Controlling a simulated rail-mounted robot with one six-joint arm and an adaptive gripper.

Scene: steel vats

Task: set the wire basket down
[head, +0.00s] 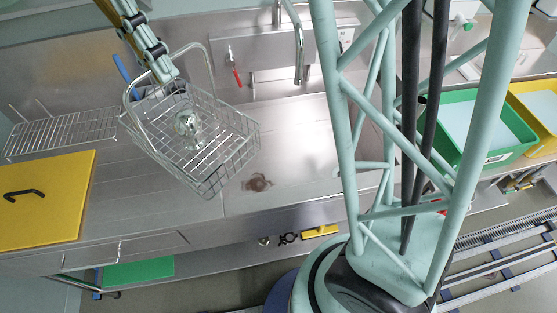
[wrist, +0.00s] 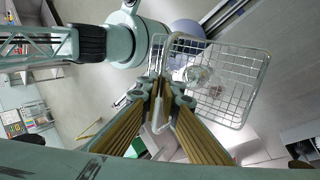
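The wire basket (head: 222,150) hangs from my gripper (head: 163,76), which is shut on its looped handle. In the head view it is over the steel counter and looks tilted; I cannot tell how high above the surface it is. A clear glass vessel (head: 188,122) lies inside it. In the wrist view the fingers (wrist: 160,92) close on the handle, and the basket mesh (wrist: 238,95) extends to the right with the glass vessel (wrist: 197,75) in it. The part of the handle between the fingers is hidden.
A wire rack (head: 62,133) and a yellow panel with a black handle (head: 45,205) are on the left. A steel tap (head: 298,45) and a red-handled tool (head: 236,72) are behind. A brown stain (head: 257,182) marks the bare counter. A green tray (head: 500,160) is on the right.

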